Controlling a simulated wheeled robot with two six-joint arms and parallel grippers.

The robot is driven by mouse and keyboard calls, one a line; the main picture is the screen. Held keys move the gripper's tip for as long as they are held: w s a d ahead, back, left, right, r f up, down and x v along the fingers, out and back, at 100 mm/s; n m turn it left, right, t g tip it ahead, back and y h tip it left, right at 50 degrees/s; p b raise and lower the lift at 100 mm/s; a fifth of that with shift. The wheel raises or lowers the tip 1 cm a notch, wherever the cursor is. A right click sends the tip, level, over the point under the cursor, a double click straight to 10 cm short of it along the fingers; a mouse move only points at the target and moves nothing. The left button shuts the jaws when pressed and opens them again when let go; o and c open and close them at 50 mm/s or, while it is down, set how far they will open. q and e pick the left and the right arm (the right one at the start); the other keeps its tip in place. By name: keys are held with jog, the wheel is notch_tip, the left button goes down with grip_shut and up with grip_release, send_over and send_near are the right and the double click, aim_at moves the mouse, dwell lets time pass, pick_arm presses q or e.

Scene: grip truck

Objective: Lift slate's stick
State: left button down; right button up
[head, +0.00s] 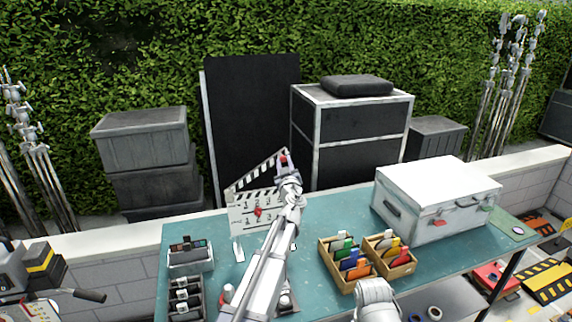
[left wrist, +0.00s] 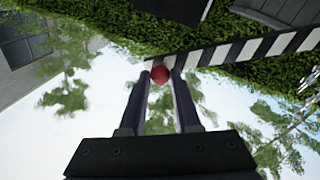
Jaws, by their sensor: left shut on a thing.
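The slate (head: 250,213) stands on the teal table in the head view, a white board with black markings. Its black-and-white striped stick (head: 258,177) is raised at an angle above the board, higher at its right end. The stick also crosses the top of the left wrist view (left wrist: 245,50). My left gripper (head: 283,160) is at the stick's raised right end. In the left wrist view its fingers (left wrist: 161,72) are closed around a red ball-shaped knob (left wrist: 160,75) by the stick. My right gripper is not clearly visible; a white part of my body shows at the bottom.
Wooden boxes (head: 340,276) with coloured items sit right of the slate. A white case (head: 435,200) stands at the table's right. Dark trays (head: 190,262) lie at the left. Bare teal table (head: 312,224) shows between slate and case.

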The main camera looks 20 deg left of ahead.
pick_arm(q)
jog(key=c, duration=0.6)
grip_release()
jog(key=shift+s, duration=0.15)
jog(key=b+v, duration=0.1)
jog(key=v, duration=0.6)
jog(key=shift+s+d, duration=0.2)
